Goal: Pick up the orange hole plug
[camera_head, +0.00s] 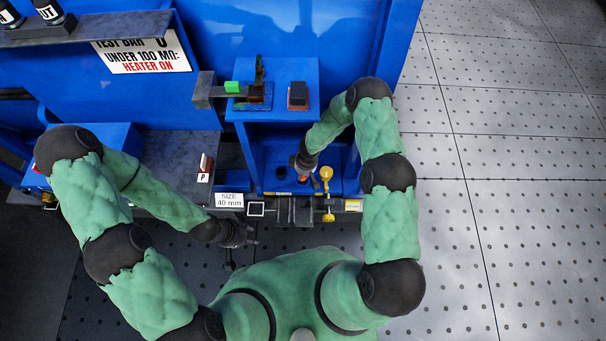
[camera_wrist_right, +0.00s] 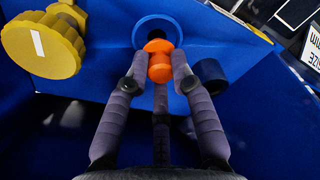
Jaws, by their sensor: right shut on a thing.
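The orange hole plug (camera_wrist_right: 160,72) is between the fingertips of my right gripper (camera_wrist_right: 159,78) in the right wrist view. The gripper is shut on it, one finger on each side. The plug has rounded ends and a narrower waist. A blue ring (camera_wrist_right: 142,31) shows just behind it; I cannot tell whether plug and ring touch. In the head view my right gripper (camera_head: 304,166) reaches down into the blue tray (camera_head: 349,187). My left gripper (camera_head: 246,236) hangs in front of the bench, away from the plug; its fingers are too small to read.
A yellow knobbed part (camera_wrist_right: 42,45) is left of the plug, and a dark blue cylinder (camera_wrist_right: 209,72) is close on its right. A blue stand (camera_head: 290,76) with small blocks rises behind the tray. A size label (camera_head: 229,200) is on the bench front. Open floor lies right.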

